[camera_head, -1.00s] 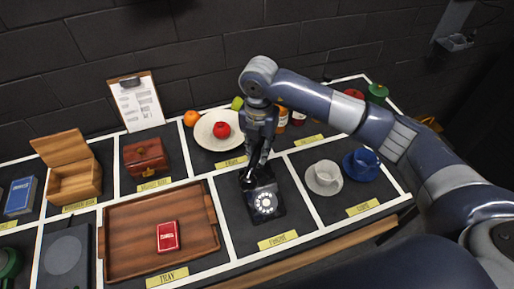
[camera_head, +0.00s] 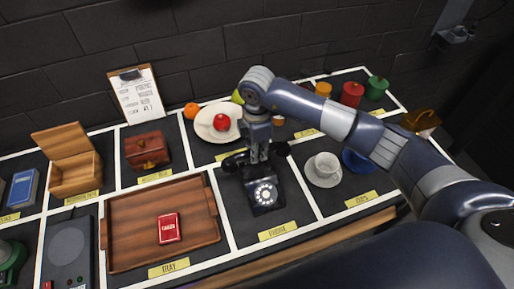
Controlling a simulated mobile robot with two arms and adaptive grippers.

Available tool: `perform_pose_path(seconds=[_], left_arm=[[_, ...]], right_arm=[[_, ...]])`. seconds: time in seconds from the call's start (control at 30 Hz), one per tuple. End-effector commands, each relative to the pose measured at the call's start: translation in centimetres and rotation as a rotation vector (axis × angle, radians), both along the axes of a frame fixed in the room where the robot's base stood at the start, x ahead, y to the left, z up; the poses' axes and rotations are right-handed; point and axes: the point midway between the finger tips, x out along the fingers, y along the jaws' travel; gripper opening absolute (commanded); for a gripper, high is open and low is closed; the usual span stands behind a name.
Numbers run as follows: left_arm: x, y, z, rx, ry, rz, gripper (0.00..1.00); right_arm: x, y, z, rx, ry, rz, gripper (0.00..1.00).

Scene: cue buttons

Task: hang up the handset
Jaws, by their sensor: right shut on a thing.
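The black rotary phone (camera_head: 264,194) with its pale dial sits in the "phone" section of the table, to the right of the wooden tray. My right gripper (camera_head: 259,156) points down just behind the dial and is shut on the black handset (camera_head: 236,161). The handset lies crosswise over the top of the phone, one end showing on each side of the gripper. The fingers hide its middle. I cannot tell whether it touches the cradle. My left gripper is not in view.
A white cup on a saucer (camera_head: 322,171) and a blue cup (camera_head: 358,160), partly behind my arm, stand to the right. The wooden tray (camera_head: 118,228) with a red card box (camera_head: 169,228) is to the left. Behind stands a plate (camera_head: 203,127) with a red fruit.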

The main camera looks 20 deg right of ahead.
Motion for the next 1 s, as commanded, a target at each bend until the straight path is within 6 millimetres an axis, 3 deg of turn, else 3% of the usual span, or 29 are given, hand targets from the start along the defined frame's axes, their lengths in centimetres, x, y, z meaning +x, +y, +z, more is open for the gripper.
perform_pose_path(seconds=[0.5,0.97,1.0], left_arm=[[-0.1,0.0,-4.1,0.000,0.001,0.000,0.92],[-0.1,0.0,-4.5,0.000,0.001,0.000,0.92],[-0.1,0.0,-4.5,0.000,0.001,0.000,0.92]], right_arm=[[0.0,0.0,-5.5,0.001,0.001,0.002,0.00],[0.0,0.0,-6.3,0.001,0.000,0.002,0.00],[0.0,0.0,-6.3,0.001,0.000,0.002,0.24]])
